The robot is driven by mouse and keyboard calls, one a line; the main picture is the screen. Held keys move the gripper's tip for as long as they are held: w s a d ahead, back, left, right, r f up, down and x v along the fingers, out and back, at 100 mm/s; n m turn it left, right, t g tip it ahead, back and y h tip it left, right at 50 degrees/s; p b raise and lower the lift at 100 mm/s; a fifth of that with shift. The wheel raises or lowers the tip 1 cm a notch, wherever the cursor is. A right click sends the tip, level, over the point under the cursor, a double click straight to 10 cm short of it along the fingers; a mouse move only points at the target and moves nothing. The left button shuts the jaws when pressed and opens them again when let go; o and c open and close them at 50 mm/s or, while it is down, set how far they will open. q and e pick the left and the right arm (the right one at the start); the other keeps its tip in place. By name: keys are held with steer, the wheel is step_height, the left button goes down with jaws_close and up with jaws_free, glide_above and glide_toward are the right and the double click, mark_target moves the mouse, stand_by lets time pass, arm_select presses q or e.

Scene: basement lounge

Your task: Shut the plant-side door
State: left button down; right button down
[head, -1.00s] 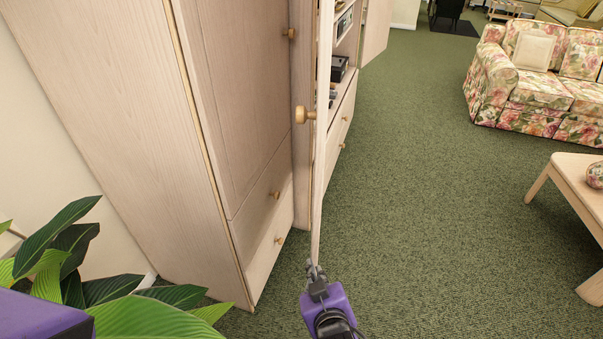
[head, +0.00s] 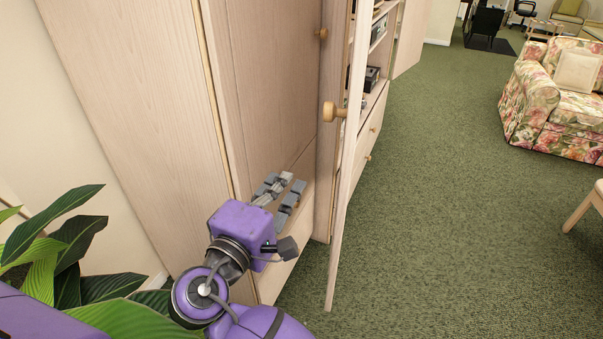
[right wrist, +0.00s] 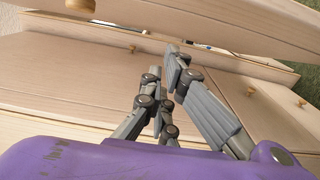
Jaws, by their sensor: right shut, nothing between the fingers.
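The plant-side door (head: 345,185) of the pale wood cabinet stands open, seen nearly edge-on in the head view. Its round wooden knob (head: 333,111) sticks out on the left face. Shelves with items show to the right of the door. My right gripper (head: 291,183) is left of the door, on its knob side, in front of the tall closed cabinet part. It is shut and empty, apart from the door. In the right wrist view the fingers (right wrist: 166,78) are close together, with the door panel (right wrist: 220,25) across the top. My left gripper is not in view.
A leafy plant (head: 60,250) stands at the lower left beside the cabinet. Cabinet drawers (head: 370,125) lie beyond the door. A floral armchair (head: 555,105) and a wooden table leg (head: 580,212) are at the right. Green carpet (head: 450,220) between is clear.

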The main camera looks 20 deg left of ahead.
steer(key=w+d+p, duration=0.1)
steer(key=w+d, duration=0.3)
steer(key=w, duration=0.2)
steer(key=shift+w+p, duration=0.3)
steer(key=shift+w, duration=0.05)
steer(key=shift+d, duration=0.15)
